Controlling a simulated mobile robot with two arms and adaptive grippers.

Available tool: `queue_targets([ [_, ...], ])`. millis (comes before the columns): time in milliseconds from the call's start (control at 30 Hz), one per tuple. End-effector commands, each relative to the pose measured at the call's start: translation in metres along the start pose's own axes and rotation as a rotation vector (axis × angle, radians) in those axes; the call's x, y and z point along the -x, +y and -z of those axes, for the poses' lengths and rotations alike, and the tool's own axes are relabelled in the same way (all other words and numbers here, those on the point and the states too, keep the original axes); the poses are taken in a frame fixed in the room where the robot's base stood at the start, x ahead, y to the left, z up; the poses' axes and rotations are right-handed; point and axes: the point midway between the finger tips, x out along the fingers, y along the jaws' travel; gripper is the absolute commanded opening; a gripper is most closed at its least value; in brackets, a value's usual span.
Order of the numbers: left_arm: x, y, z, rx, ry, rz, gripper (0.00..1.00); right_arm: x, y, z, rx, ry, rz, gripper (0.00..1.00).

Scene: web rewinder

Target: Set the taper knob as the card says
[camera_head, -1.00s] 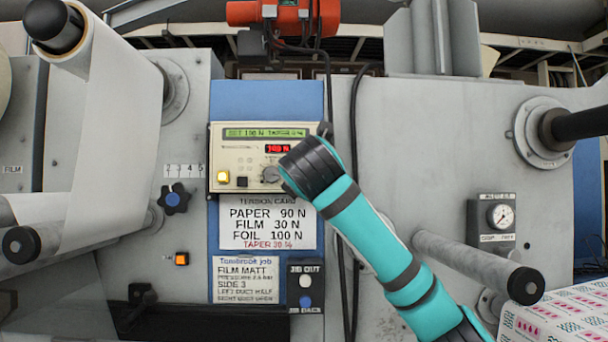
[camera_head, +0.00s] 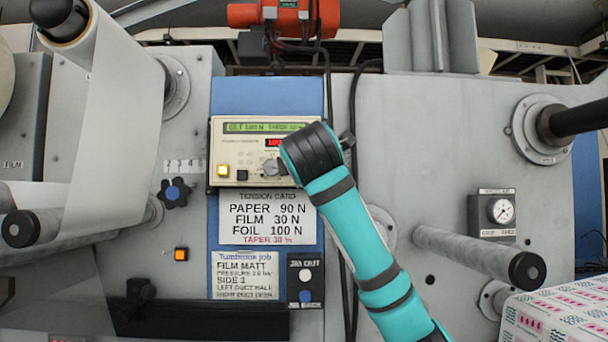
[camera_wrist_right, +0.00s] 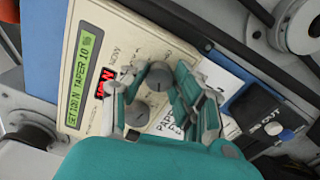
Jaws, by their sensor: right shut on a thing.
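The cream tension controller (camera_head: 216,150) has a green display (camera_head: 262,127), which in the wrist view (camera_wrist_right: 76,87) reads about "SET 100 N TAPER 10". Its red readout (camera_wrist_right: 104,82) is partly hidden. Two grey knobs sit side by side; the left one (camera_head: 270,168) is uncovered in the head view. My right gripper (camera_wrist_right: 155,82) is shut on the right-hand one, the taper knob (camera_wrist_right: 158,76); my wrist hides it in the head view. The tension card (camera_head: 266,215) lists paper 90 N, film 30 N, foil 100 N; its red taper line is blurred, seemingly 30 %. My left gripper is not in view.
Below are a job card (camera_head: 239,276) reading "FILM MATT" and a two-button box (camera_head: 305,282). A dark handwheel knob (camera_head: 173,193) is left of the controller. A roller (camera_head: 480,258) and gauge (camera_head: 500,210) stand to the right. Cables (camera_head: 352,110) hang beside the controller.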

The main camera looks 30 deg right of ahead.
Motion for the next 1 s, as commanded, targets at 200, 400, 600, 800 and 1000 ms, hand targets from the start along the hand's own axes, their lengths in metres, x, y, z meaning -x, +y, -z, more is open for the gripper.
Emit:
queue_targets([
  [200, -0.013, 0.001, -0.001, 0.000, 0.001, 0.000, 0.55, -0.001, -0.004, 0.002, -0.205, 0.003, 0.005, 0.00],
  [400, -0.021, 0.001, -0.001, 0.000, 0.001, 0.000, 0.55, -0.001, -0.005, 0.003, -0.395, 0.003, 0.006, 0.00],
  [600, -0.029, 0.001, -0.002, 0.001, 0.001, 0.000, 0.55, 0.000, -0.005, 0.003, -0.584, 0.002, 0.006, 0.00],
  [800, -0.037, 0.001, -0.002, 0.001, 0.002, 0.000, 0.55, 0.000, -0.005, 0.003, -0.774, 0.002, 0.007, 0.00],
  [1000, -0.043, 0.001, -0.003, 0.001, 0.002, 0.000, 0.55, 0.000, -0.005, 0.004, -0.964, 0.002, 0.007, 0.00],
])
